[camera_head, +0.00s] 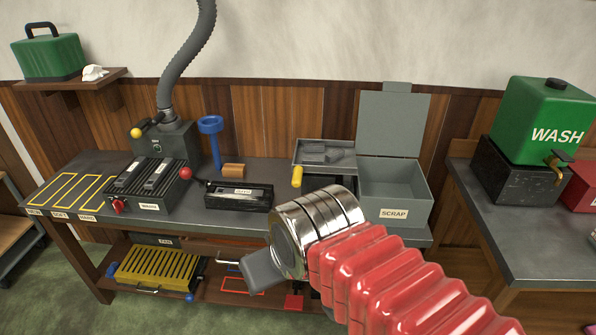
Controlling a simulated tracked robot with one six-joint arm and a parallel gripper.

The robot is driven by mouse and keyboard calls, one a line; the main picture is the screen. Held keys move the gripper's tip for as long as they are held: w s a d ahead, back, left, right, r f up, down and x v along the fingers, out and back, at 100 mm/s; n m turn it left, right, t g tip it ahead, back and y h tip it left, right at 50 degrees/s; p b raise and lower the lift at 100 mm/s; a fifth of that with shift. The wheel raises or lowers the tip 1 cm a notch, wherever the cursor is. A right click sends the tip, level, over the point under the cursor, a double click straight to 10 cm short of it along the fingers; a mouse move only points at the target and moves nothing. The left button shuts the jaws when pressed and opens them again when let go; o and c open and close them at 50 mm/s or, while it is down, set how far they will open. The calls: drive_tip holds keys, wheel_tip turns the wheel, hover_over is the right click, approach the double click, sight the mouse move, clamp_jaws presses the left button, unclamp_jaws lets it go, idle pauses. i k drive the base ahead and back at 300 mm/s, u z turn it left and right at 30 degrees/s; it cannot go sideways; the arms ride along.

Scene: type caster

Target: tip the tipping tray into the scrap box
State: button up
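The tipping tray (345,168) is a shallow grey tray on the bench, right of centre, just left of the scrap box. It looks level and has flat dark grey pieces in it. A yellow handle (297,177) sticks out at its front left. The scrap box (416,195) is grey and labelled SCRAP, with its lid (390,122) standing open at the back; the inside that shows looks empty. My gripper (258,278) is in front of the bench, below and left of the tray, apart from the handle. Its fingers show as one grey block, so their opening is hidden.
My red arm covers the lower right and part of the bench front. A black unit (238,198), a blue stand (212,135) and a ribbed black machine (148,185) with red knobs stand left of the tray. A green WASH tank (540,115) stands on the right bench.

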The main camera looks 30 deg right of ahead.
sight(325, 170)
drive_tip(key=u, duration=0.05)
drive_tip(key=i, duration=1)
drive_tip(key=z, duration=0.05)
